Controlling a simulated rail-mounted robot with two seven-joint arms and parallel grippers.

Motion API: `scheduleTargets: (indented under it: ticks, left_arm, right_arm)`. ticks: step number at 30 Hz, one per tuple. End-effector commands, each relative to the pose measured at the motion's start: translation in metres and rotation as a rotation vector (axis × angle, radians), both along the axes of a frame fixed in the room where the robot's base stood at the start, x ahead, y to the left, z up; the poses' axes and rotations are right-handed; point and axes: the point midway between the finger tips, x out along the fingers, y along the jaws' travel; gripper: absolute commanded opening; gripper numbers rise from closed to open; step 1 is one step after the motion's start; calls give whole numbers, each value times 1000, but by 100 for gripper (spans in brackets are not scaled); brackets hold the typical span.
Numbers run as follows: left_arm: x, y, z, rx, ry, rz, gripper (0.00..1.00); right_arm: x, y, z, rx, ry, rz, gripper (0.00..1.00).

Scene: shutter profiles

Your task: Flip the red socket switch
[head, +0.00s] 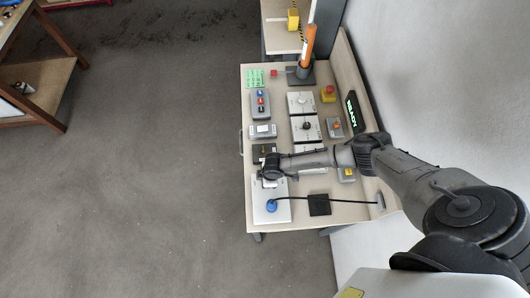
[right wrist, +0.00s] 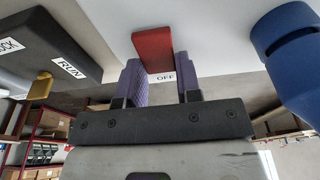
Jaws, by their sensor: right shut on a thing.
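The red socket switch (right wrist: 153,48) stands out from a white panel (right wrist: 215,30) in the right wrist view, beside a label reading OFF. My right gripper (right wrist: 156,68) has its two purple finger pads on either side of the switch and is shut on it. In the head view my right gripper (head: 268,176) is over the upper part of the white socket panel (head: 262,213), and the arm and gripper hide the switch there. A blue plug (head: 271,206) sits in the panel below the gripper; it also shows in the right wrist view (right wrist: 290,50). My left gripper is out of view.
A black box with a brass key (right wrist: 40,86) and LOCK and RUN labels is beside the panel. A black cable runs from the plug past a black block (head: 319,205). Several control boxes and an orange cylinder (head: 307,44) stand farther up the bench (head: 282,78).

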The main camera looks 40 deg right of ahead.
Motion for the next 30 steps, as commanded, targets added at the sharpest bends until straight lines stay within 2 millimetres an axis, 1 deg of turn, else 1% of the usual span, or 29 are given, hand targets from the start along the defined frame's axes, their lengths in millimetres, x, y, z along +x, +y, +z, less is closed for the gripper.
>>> scheduleTargets:
  ticks: [1,3,6,17,18,25,30]
  left_arm:
    - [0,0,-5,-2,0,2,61]
    - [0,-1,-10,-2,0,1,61]
    - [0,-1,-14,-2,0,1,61]
    - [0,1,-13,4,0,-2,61]
    - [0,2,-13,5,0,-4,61]
    - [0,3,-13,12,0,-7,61]
    - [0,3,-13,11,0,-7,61]
  right_arm:
    - [-3,-2,-3,36,-25,-2,8]
    - [-3,-3,-3,81,-61,-2,8]
    - [-3,-3,-1,124,-98,-1,8]
    - [-2,-3,2,141,-113,1,8]
    - [-2,-3,2,141,-113,1,36]
    - [-2,-3,2,141,-113,1,57]
    - [-2,-3,2,141,-112,0,57]
